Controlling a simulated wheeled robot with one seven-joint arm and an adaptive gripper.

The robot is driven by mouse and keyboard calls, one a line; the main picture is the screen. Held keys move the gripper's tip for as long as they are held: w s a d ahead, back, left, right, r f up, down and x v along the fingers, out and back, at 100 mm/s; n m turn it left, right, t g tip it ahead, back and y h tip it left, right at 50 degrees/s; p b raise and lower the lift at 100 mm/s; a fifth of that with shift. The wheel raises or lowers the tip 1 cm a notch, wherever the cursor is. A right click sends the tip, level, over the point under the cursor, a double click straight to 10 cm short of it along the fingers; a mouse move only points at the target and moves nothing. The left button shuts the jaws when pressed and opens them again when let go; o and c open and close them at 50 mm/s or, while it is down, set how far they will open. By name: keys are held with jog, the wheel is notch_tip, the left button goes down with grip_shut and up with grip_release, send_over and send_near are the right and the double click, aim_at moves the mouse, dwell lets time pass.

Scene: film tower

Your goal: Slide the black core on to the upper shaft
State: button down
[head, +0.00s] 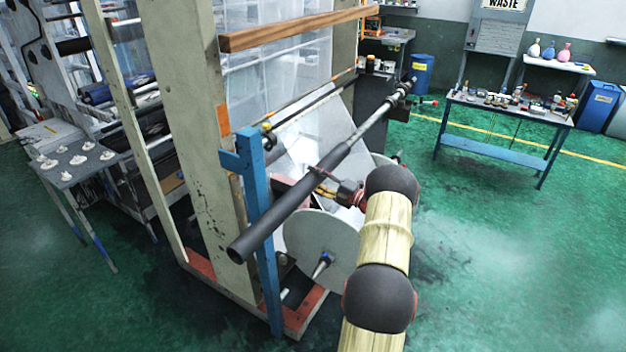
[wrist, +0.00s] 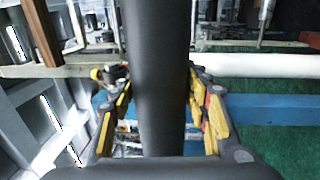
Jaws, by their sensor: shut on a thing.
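The black core (head: 290,208) is a long dark tube that slants across the head view, its open near end at the lower left. My gripper (head: 325,182) is shut on it near its far half. The thinner grey upper shaft (head: 378,116) runs on in line from the core's far end, up to a fitting at the upper right. The core's far end meets or overlaps the shaft; I cannot tell how far the shaft goes inside. In the wrist view the core (wrist: 157,70) runs between the yellow-padded fingers.
A blue post (head: 262,230) stands behind the core's near part. A pale disc (head: 318,252) on a lower shaft is below it. The cream machine frame (head: 185,110) and a wooden bar (head: 290,30) stand behind. A blue bench (head: 505,108) is at the right, with open green floor between.

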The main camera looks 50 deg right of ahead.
aim_at(341, 161)
jog(key=d+b, duration=0.1)
jog(key=d, duration=0.4)
jog(key=d+b, duration=0.2)
jog(key=d, duration=0.4)
jog(key=w+d+b, duration=0.1)
jog(key=d+b, duration=0.1)
jog(key=d, duration=0.3)
jog(key=shift+w+d+f, duration=0.1)
jog(key=shift+d+f, duration=0.05)
jog(key=shift+d+b, duration=0.55)
jog(key=shift+d, duration=0.3)
jog(key=shift+r, duration=0.25)
jog(key=shift+w+r, duration=0.1)
jog(key=shift+w, duration=0.05)
